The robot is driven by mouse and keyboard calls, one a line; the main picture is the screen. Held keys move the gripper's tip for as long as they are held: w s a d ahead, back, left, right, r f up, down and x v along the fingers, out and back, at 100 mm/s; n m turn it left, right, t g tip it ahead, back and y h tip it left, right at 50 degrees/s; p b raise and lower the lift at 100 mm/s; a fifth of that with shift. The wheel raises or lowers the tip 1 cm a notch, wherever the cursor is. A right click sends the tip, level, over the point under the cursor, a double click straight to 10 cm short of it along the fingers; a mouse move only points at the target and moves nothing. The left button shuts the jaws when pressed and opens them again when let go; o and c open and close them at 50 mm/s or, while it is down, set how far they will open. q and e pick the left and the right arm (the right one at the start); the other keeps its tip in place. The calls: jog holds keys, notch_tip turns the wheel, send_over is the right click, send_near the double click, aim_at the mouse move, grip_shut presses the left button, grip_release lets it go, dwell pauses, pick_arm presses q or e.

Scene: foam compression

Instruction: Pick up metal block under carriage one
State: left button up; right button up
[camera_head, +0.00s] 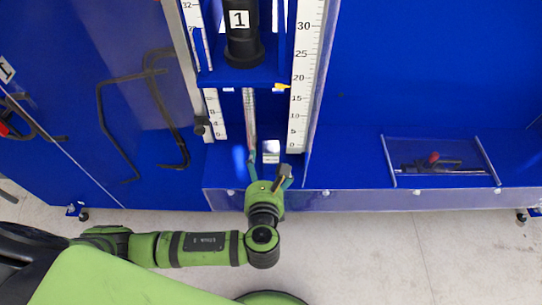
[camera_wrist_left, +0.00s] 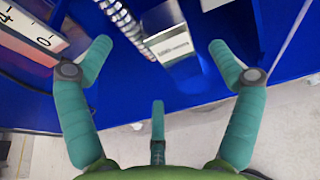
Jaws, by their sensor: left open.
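The metal block (camera_head: 271,151) is a small silvery block on the blue ledge, below the black carriage marked 1 (camera_head: 241,40) in the head view. In the left wrist view the metal block (camera_wrist_left: 178,45) shows a printed label and stands beside a shiny ribbed rod (camera_wrist_left: 128,22). My left gripper (camera_head: 270,172) is just in front of the block. Its teal fingers (camera_wrist_left: 155,65) are spread open, with the block beyond the fingertips and apart from them. My right gripper is not in view.
White rulers flank the carriage, one on the left (camera_head: 215,115) and one on the right (camera_head: 304,80). A clear tray (camera_head: 440,142) holding dark tools sits on the ledge at right. Black bent hooks (camera_head: 108,125) hang at left. The ledge between block and tray is clear.

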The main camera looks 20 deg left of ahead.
aim_at(267, 161)
pick_arm(q)
jog(key=shift+x, duration=0.85)
jog(key=shift+d+f+p+x, duration=0.1)
jog(key=shift+f+p+x, duration=0.05)
jog(key=shift+x, duration=0.75)
jog(key=shift+d+f+p+x, duration=0.1)
jog(key=shift+p+x, duration=0.05)
jog(key=shift+x, duration=0.75)
jog(key=shift+d+f+p+x, duration=0.1)
jog(key=shift+f+p+x, duration=0.05)
jog(key=shift+x, duration=0.75)
jog(key=shift+s, duration=0.1)
jog(key=c, duration=1.8)
jog(key=shift+r, duration=0.15)
